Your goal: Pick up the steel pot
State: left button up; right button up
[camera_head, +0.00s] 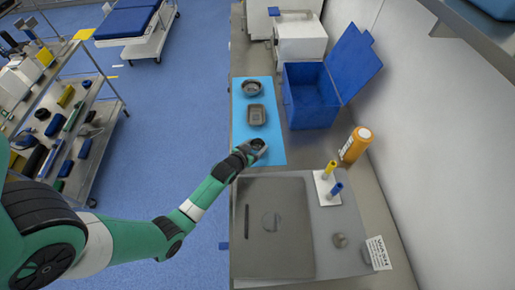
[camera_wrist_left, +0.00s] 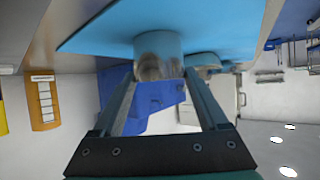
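The steel pot (camera_head: 259,144) is a small round metal vessel near the front end of the blue mat (camera_head: 276,153), partly hidden by my left gripper (camera_head: 254,149). In the left wrist view, which is turned over, the pot (camera_wrist_left: 158,52) stands with its base against the blue mat. My left gripper (camera_wrist_left: 160,78) has its fingers spread, with a tip near each side of the pot. A narrow gap seems to show beside the pot; firm contact is not visible. My right gripper is in neither view.
A grey rectangular tray (camera_head: 256,115) and a round metal bowl (camera_head: 251,88) lie farther back on the mat. A blue open bin (camera_head: 310,110) and an orange bottle (camera_head: 355,145) stand to the right. A grey flat panel (camera_head: 285,245) lies in front, beside yellow- and blue-topped tubes (camera_head: 335,188).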

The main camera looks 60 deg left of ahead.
pick_arm(q)
jog(key=c, duration=0.7)
